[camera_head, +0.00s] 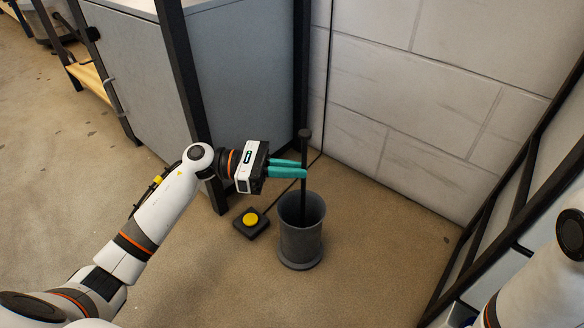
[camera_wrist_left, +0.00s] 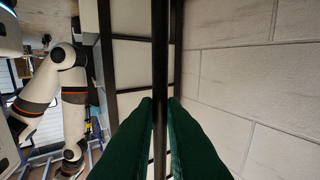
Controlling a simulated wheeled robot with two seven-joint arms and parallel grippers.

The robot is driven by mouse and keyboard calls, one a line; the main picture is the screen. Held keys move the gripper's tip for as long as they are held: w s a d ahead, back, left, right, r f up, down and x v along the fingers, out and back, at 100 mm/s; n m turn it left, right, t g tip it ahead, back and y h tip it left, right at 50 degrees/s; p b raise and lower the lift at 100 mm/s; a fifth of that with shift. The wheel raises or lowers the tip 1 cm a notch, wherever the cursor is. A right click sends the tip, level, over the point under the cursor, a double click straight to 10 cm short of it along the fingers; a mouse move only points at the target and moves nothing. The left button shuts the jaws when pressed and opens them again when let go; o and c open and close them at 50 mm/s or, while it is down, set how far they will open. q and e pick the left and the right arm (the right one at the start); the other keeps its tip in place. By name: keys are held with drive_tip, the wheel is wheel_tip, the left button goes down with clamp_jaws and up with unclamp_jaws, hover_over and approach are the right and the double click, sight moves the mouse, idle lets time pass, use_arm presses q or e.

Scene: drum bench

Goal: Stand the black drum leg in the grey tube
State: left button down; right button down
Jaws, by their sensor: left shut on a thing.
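The black drum leg (camera_head: 304,150) is a thin dark rod with a wider knob at its top. It stands about upright, its lower end inside the grey tube (camera_head: 301,243), where the rim hides it. I cannot tell whether it touches the bottom. The grey tube stands upright on the floor. My left gripper (camera_head: 304,168), with green fingers, is shut on the leg above the tube's rim. In the left wrist view the leg (camera_wrist_left: 160,60) runs between the fingers (camera_wrist_left: 161,115). My right gripper is out of view; part of my right arm shows at the right edge.
A black box with a yellow button (camera_head: 250,219) lies on the floor left of the tube. A grey cabinet (camera_head: 150,75) with a black frame stands behind left. A block wall (camera_head: 430,100) is behind, and a black frame (camera_head: 500,205) stands at right. Floor in front is clear.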

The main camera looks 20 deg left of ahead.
use_arm(q)
drive_tip(key=c, duration=1.4)
unclamp_jaws()
drive_tip(key=shift+c, duration=0.2)
drive_tip(key=p+v, duration=0.6)
drive_tip(key=v, duration=0.6)
